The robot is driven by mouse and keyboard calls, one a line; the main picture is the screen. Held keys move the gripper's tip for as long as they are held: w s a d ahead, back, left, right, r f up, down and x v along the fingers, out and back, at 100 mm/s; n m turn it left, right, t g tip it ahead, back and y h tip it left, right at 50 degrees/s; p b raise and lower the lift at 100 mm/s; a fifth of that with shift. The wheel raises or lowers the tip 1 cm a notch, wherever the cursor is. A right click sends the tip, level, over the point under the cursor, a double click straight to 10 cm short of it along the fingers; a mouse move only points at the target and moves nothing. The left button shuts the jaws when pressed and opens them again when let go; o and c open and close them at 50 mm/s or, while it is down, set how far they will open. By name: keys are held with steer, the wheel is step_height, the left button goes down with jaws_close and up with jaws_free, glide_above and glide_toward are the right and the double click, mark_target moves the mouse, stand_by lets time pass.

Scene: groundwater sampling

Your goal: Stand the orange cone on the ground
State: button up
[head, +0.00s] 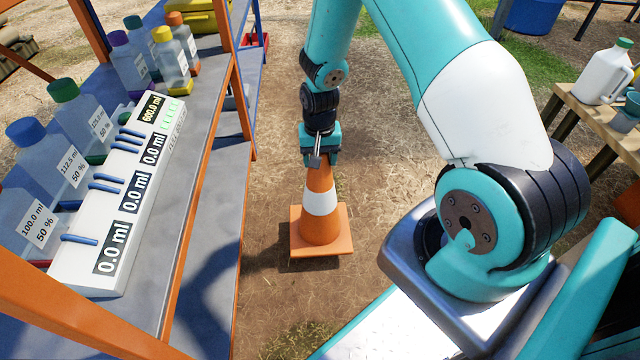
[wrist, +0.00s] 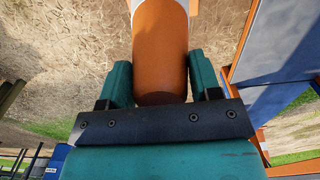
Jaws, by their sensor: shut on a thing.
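The orange cone (head: 321,232) with a white band is upright in the middle of the head view, its square base down over the bare ground (head: 270,150). My gripper (head: 320,160) is above it and shut on its narrow top. In the wrist view the orange cone (wrist: 160,48) lies between the two teal fingers, with the white band at the upper edge. The tip is hidden by the gripper. A dark shadow lies by the base's left side; I cannot tell whether the base touches the ground.
A shelf (head: 205,190) with orange posts stands close on the left, holding a white readout unit (head: 140,190) and several bottles. A wooden table (head: 600,118) with a white jug (head: 604,75) is at the right. Ground behind the cone is clear.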

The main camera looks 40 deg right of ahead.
mark_target(320, 176)
steer(key=shift+f+b, duration=1.15)
steer(key=shift+f, duration=2.35)
steer(key=o, duration=0.9)
steer(key=shift+o, duration=0.2)
